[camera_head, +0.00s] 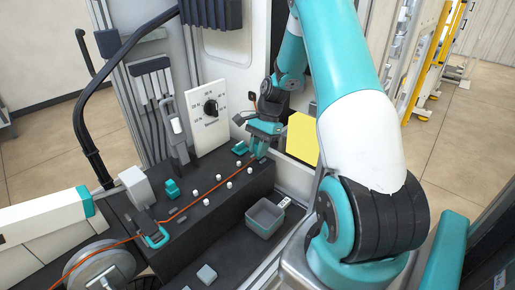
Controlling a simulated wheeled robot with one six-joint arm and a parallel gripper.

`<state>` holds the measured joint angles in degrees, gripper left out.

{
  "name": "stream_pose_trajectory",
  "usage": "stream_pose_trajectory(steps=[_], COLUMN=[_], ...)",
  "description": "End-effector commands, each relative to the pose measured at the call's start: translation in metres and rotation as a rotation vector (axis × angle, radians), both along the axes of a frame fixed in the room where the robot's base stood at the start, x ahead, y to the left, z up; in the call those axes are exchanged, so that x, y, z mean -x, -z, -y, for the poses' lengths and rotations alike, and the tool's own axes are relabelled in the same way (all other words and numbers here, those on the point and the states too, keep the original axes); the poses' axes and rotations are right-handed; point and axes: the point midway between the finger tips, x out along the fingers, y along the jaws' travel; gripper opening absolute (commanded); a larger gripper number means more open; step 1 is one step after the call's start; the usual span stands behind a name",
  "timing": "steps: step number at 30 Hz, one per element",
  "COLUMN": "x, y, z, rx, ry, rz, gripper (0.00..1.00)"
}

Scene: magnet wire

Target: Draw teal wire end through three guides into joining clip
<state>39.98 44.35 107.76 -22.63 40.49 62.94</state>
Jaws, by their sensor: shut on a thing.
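A thin orange-copper wire (207,193) runs from the lower left across the dark bench block to my gripper (262,150). My gripper is at the block's far right end, shut on the wire's end; its fingers are small, and the teal of the end cannot be told from the gripper's teal. Several small white posts (229,185) stand along the wire; whether it sits inside each guide is too small to tell. A teal piece (240,147), perhaps the joining clip, sits just left of my gripper. A teal loop (157,237) stands by the wire near the block's left end.
A spool (100,265) is at the lower left. Another teal piece (172,188) sits behind the wire. A white dial panel (197,120) stands behind the block, and a yellow panel (303,138) is right of my gripper. A grey open bin (265,217) sits in front, lower down.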

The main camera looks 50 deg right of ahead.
Motion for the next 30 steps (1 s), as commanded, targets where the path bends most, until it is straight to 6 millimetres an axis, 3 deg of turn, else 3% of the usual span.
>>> stream_pose_trajectory(steps=[23,24,27,30], x=[-0.0001,-0.0002,-0.0002,-0.0001], y=[0.0070,0.0066,0.0065,0.0065], z=[-0.0003,-0.0001,-0.0002,-0.0002], rx=[0.000,0.000,0.000,0.000], ry=[0.000,-0.001,0.000,0.000], rz=[0.000,0.000,0.000,0.000], gripper=[0.00,0.28,0.51,0.51])
